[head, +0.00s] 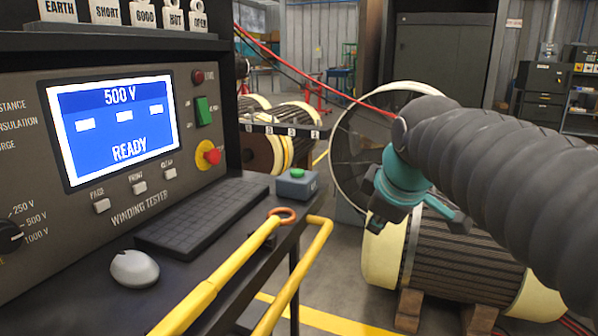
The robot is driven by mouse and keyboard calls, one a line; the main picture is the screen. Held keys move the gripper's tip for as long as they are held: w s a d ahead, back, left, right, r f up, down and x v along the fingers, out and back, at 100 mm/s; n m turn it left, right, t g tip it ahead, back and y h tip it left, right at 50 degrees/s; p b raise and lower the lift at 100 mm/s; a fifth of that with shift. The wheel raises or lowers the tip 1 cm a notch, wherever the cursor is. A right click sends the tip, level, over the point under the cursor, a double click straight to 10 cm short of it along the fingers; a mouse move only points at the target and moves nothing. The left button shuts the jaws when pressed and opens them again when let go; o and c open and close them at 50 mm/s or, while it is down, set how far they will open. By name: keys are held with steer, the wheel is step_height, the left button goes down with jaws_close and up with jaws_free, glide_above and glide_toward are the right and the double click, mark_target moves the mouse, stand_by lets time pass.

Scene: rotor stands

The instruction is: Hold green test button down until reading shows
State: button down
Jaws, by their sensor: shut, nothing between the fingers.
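The green test button (297,173) sits on top of a small grey box (290,186) at the right end of the tester's dark shelf. The winding tester's screen (118,118) is blue and reads "500 V", three blank white bars and "READY". My gripper (375,226), teal with dark tips, hangs pointing down to the right of the box. It is shut and empty, apart from the button. My ribbed dark arm reaches in from the right.
A red stop knob (211,155) and a green switch (203,110) are on the panel. A large wound rotor (460,262) rests on wooden blocks below my arm.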

steer(key=w+a+r+n, duration=0.6)
steer(key=w+r+n, duration=0.2)
steer(key=w, duration=0.2)
step_height(320, 180, up, 5)
steer(key=n+t+y, duration=0.2)
steer(key=n, duration=0.8)
glide_above(299, 172)
steer(key=shift+a+r, duration=0.1)
steer(key=shift+r, duration=0.1)
steer(key=shift+f+b, duration=2.2)
steer(key=shift+f, duration=2.2)
steer(key=shift+f, duration=0.1)
steer(key=shift+f, duration=0.3)
steer(key=shift+f+b, duration=0.4)
steer(key=shift+f, duration=0.05)
